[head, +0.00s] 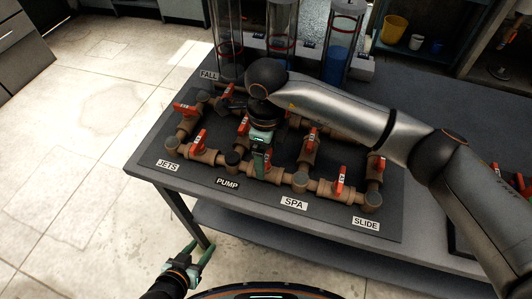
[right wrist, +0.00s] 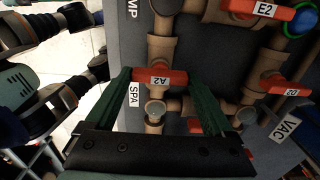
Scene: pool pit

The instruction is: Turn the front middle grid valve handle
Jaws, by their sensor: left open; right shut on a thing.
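The front middle valve handle (head: 267,160) is a red lever on the front brown pipe of the valve grid, between the PUMP and SPA labels. In the right wrist view the red handle marked A2 (right wrist: 160,79) lies crosswise between the green fingers. My right gripper (head: 261,148) reaches down over the front middle valve and hides part of it. In the wrist view its fingers (right wrist: 160,84) are shut on the handle's two ends. My left gripper (head: 197,262) is open and empty, low in front of the table, away from the valves.
Other red valve handles stand close by, at the front left (head: 199,140) and front right (head: 340,180). Clear cylinders (head: 282,38) rise behind the grid. My right arm crosses above the grid's right side. The grey table (head: 150,178) has bare floor to its left.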

